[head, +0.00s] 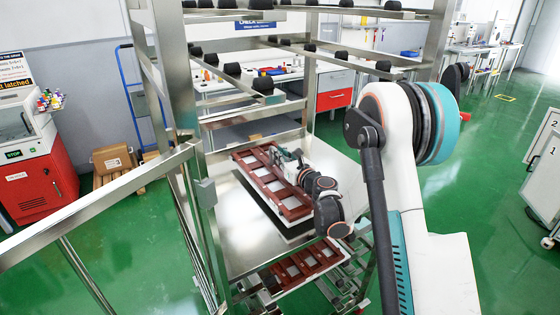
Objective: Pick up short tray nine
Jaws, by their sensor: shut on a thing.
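A reddish-brown tray (262,181) with a row of square openings is above a shiny metal surface in the middle of the metal rack. My gripper (283,160) is shut on this upper tray near its right long side. My wrist and forearm hide part of that side. I cannot tell whether the tray touches the surface. A similar lower tray (300,264) is on a lower level of the rack, partly hidden. No number is readable on either tray.
Metal rack posts (172,80) and a slanted rail (95,195) stand close on the left. Bars with black knobs (232,69) cross above the trays. A red and white machine (38,150) is far left.

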